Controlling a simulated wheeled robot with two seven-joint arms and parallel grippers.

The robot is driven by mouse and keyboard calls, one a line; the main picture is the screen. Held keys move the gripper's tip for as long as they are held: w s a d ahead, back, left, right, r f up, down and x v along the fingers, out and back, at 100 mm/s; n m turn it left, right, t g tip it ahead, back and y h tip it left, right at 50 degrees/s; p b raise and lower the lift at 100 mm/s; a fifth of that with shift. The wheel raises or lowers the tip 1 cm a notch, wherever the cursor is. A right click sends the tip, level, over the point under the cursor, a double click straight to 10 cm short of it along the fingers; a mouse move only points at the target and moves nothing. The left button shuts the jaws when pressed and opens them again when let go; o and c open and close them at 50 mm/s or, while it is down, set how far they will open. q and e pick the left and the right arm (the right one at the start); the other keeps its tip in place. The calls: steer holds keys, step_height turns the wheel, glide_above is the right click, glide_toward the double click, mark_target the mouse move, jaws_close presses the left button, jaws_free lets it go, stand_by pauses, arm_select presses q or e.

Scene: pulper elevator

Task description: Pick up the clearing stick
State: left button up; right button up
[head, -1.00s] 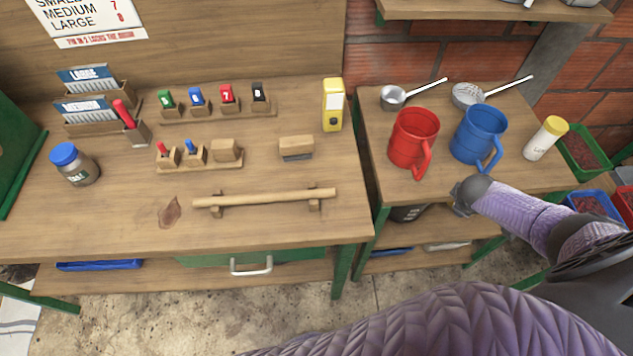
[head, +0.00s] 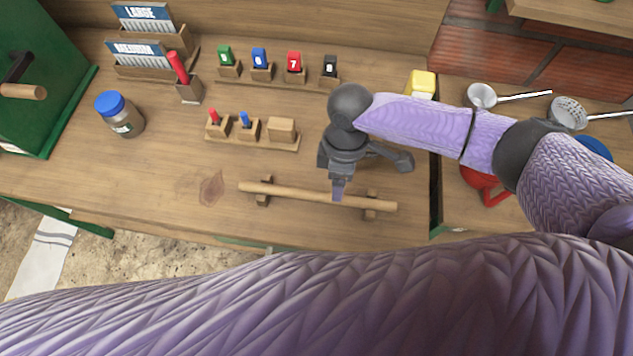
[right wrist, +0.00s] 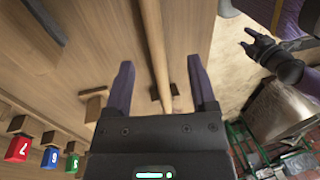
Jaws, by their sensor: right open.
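The clearing stick, a plain wooden rod (head: 290,194), lies level across two small wooden rests near the front edge of the workbench. My right gripper (head: 340,190) is over the stick, right of its middle, pointing down, open and empty. In the right wrist view the stick (right wrist: 154,45) runs between the spread fingers of the right gripper (right wrist: 161,85), without visible contact. The head view hides part of the jaws. My left gripper (right wrist: 262,50) shows small and dark at the upper right of the wrist view, away from the stick; its jaws are unclear.
Behind the stick stand a holder (head: 255,141) with small red and blue pieces and a row of numbered tags (head: 275,77). A blue-lidded jar (head: 121,116) stands left. A yellow-topped item (head: 422,83) and red mug (head: 484,184) are partly hidden by my arm. Bench left of the stick is clear.

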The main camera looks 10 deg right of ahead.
mark_target(317, 196)
steer(key=f, duration=0.2)
steer(key=f+b, duration=0.1)
steer(key=f, duration=0.3)
steer(key=shift+s+f+b, duration=0.1)
steer(key=shift+s+b, duration=0.2)
steer(key=shift+b, duration=0.05)
steer(key=shift+f, duration=0.15)
steer(key=c, duration=0.7)
steer(key=shift+c, duration=1.3)
jaws_close()
